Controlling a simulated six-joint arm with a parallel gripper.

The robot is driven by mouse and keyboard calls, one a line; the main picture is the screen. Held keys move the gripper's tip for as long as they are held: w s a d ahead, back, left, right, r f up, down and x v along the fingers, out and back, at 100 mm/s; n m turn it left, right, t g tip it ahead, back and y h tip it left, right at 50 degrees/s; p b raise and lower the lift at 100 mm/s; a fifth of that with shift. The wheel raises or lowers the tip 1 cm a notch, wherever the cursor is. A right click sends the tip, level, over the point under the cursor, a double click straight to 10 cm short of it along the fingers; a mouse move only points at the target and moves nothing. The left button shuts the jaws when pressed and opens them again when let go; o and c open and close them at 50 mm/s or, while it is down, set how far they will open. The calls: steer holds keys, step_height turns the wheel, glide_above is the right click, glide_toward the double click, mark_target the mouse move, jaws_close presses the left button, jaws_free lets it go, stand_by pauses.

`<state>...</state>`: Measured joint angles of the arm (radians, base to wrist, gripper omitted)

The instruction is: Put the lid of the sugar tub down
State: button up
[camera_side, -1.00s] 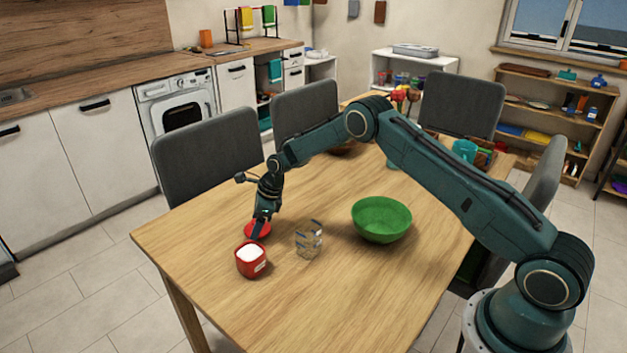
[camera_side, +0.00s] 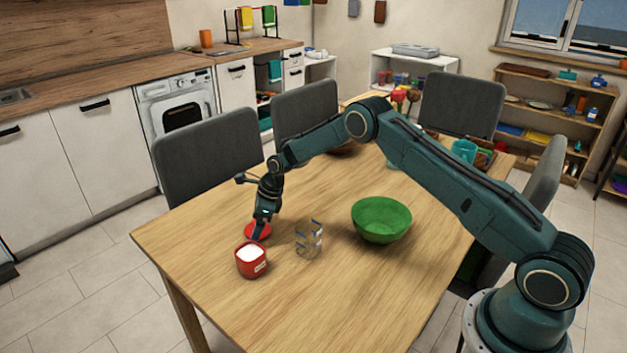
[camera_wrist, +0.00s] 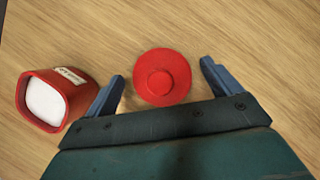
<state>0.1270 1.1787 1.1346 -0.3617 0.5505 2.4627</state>
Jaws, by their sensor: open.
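The red round lid (camera_wrist: 162,77) with a raised knob lies on the table, knob up, in the wrist view. In the side view the lid (camera_side: 262,232) is partly hidden behind my gripper (camera_side: 258,232). My gripper (camera_wrist: 162,82) is open in the wrist view, with one finger on each side of the lid and a visible gap on both sides. The red sugar tub (camera_side: 251,262) stands uncovered beside it, with white sugar inside. The tub (camera_wrist: 48,101) is left of the left finger in the wrist view.
A clear glass (camera_side: 309,238) stands right of the tub, and a green bowl (camera_side: 381,220) is further right. A teal mug (camera_side: 464,151) is at the far end. The front of the wooden table (camera_side: 330,300) is bare.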

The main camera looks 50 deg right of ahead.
steer(key=v, duration=1.2)
steer(key=shift+r, duration=0.1)
stand_by(0.4)
steer(key=s+a+r+n+t+h, duration=0.1)
steer(key=s+a+r+n+h, duration=0.15)
steer(key=s+r+n, duration=1.6)
steer(key=s+n, duration=0.1)
steer(key=s, duration=0.6)
steer(key=s+r+n+t, duration=0.1)
steer(key=s+n, duration=0.3)
steer(key=s, duration=0.5)
steer(key=s+r+n, duration=0.3)
steer(key=s, duration=0.6)
steer(key=shift+s+a+r+h, duration=0.2)
steer(key=shift+a+r+h, duration=0.1)
steer(key=shift+a+h, duration=0.1)
